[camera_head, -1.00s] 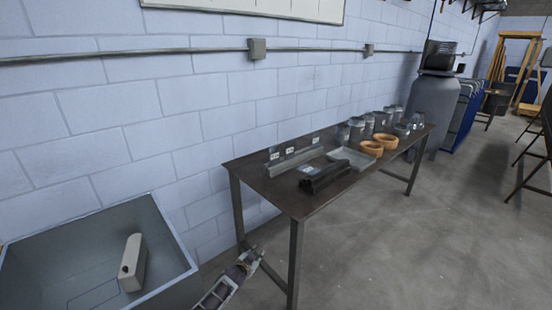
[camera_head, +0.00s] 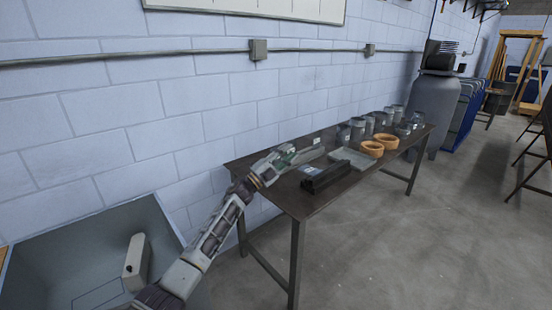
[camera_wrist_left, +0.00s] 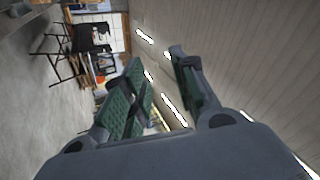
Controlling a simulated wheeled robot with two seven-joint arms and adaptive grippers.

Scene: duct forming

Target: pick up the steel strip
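A long light grey metal piece (camera_head: 308,154), which looks like the steel strip, lies near the back left of the dark table. My left arm hides its left part in the head view. My left gripper (camera_head: 287,153) is over that end of the table, beside or above the piece; I cannot tell whether they touch. In the left wrist view the two green-padded fingers (camera_wrist_left: 155,66) stand apart with nothing between them. The strip does not show in that view. My right gripper is not in view.
The table (camera_head: 300,209) also holds a dark channel-shaped piece (camera_head: 328,176), a shallow grey tray (camera_head: 352,157), orange rings (camera_head: 372,148) and several metal cylinders. A grey open bin (camera_head: 60,262) stands at the lower left. The block wall (camera_head: 130,120) is close behind the table.

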